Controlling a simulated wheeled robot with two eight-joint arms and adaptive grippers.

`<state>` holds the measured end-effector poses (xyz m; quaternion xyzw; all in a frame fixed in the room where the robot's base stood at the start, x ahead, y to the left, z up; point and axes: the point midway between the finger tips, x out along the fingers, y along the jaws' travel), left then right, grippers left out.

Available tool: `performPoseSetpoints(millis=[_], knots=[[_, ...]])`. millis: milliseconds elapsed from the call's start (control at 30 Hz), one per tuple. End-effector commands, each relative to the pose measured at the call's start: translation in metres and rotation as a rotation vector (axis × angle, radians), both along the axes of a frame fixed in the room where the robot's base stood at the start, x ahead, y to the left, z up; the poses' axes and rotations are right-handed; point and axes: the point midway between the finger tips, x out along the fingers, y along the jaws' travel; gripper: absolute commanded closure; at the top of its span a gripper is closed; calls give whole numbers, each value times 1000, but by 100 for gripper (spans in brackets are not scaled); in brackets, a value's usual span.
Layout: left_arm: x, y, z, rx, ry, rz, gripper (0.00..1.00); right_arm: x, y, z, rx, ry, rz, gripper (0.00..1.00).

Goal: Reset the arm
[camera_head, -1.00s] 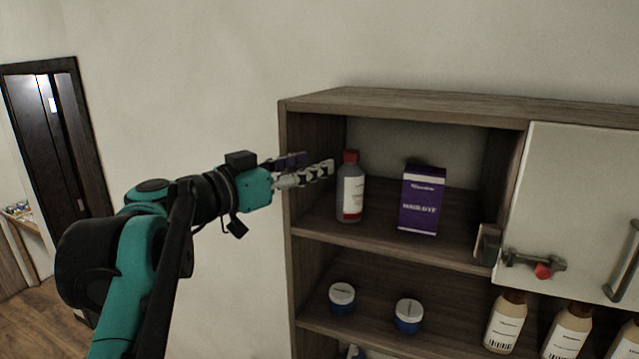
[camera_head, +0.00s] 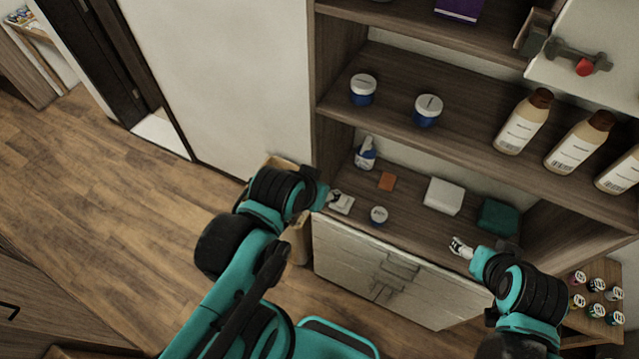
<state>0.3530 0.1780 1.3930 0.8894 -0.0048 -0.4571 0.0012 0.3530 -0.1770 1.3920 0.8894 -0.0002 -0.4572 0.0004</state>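My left arm, teal and black, comes in from the lower left. Its gripper (camera_head: 340,203) is low, by the left end of the bottom shelf, with pale fingers pointing right. My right arm comes in from the lower right, and its gripper (camera_head: 460,247) points left near the front edge of the same shelf. Both grippers are small in view, and I cannot tell whether their fingers are apart. I see no object clearly held in either one.
The wooden shelf unit (camera_head: 425,145) holds two blue-and-white jars (camera_head: 363,90), several brown-capped bottles (camera_head: 524,122), a spray bottle (camera_head: 365,154), a white box (camera_head: 444,196) and a green item (camera_head: 497,216). A rack of small bottles (camera_head: 597,293) stands at right. Open wooden floor (camera_head: 90,220) lies left.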

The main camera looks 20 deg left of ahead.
Motion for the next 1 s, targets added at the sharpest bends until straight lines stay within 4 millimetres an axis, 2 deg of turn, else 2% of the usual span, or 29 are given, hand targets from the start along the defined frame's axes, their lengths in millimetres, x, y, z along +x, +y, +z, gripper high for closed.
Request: performPoseSetpoints(millis=[333,467,567,667,1000], knots=[[-1,2,-3,6,0,8,54,0,0,-2,0,0,0,29],[-1,2,-17,6,0,8,54,0,0,-15,0,0,0,29],[-1,2,-39,6,0,8,54,0,0,-37,0,0,0,29],[-1,2,-69,6,0,8,54,0,0,-68,0,0,0,29],[-1,2,-194,6,0,8,54,0,0,-192,0,0,0,29]])
